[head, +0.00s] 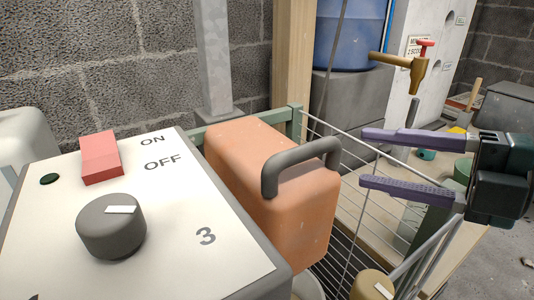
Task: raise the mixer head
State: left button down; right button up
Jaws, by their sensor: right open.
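The orange block with a grey bar handle, which looks like the mixer head (245,165), is in the middle of the head view, behind the control panel. Its handle (300,160) arches over its right end. My right gripper (364,158) comes in from the right with its two purple fingers apart. They point left toward the handle, with a visible gap between them and it. Nothing is between the fingers. The underside of the orange block is hidden by the panel. My left gripper is out of view.
A white control panel (180,230) with a red switch (101,157) and a grey knob (111,225) fills the front left. Wire racking (345,235) lies under the gripper. A blue drum (351,35) and a brass tap (415,68) stand behind. A block wall closes the back left.

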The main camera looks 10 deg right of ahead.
aim_at(315, 153)
jog(key=x, duration=1)
jog(key=shift+s+a+f, duration=0.1)
grip_shut()
dwell(1.2)
